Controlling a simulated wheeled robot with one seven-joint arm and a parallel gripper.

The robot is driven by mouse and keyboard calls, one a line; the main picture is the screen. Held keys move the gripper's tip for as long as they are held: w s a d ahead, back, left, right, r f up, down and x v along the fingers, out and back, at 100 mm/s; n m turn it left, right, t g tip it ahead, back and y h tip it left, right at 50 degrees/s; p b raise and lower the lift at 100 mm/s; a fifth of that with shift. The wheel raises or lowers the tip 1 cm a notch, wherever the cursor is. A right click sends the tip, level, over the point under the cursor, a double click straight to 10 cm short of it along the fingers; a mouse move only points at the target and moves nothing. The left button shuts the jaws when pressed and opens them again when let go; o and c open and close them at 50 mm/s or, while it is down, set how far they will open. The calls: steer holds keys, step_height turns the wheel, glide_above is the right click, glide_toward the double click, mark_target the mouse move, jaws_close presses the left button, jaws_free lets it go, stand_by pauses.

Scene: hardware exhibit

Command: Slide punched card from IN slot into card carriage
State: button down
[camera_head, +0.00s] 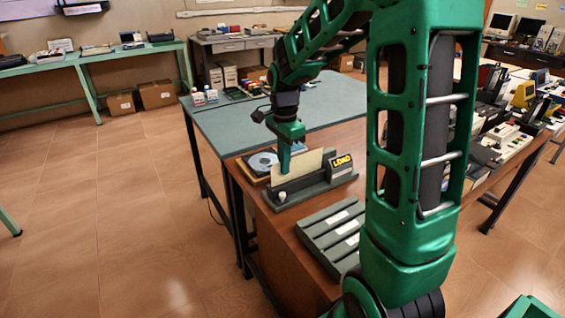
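A cream punched card (306,166) stands on edge at the long dark card carriage (295,190), which has a white knob at its left end and a block labelled "LOAD" (342,163) at its right end. The card's lower edge is hidden behind the carriage's front. My green gripper (285,172) points down at the card's left part, with one finger in front of the card. The other finger is not clearly visible, so I cannot tell whether it grips the card. A grey slotted rack (318,228) with white labels lies in front of the carriage; its labels are unreadable and my arm hides its right part.
A disc on a flat box (261,162) lies just behind and left of the carriage on the brown table (262,222). A grey-green table (228,125) adjoins behind. Many devices crowd the table at right (500,130). The floor at left is clear.

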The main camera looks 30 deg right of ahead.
steer(key=shift+f, duration=1.65)
steer(key=c, duration=2)
jaws_free()
steer(key=shift+r, duration=4.05)
steer(key=shift+f, duration=0.15)
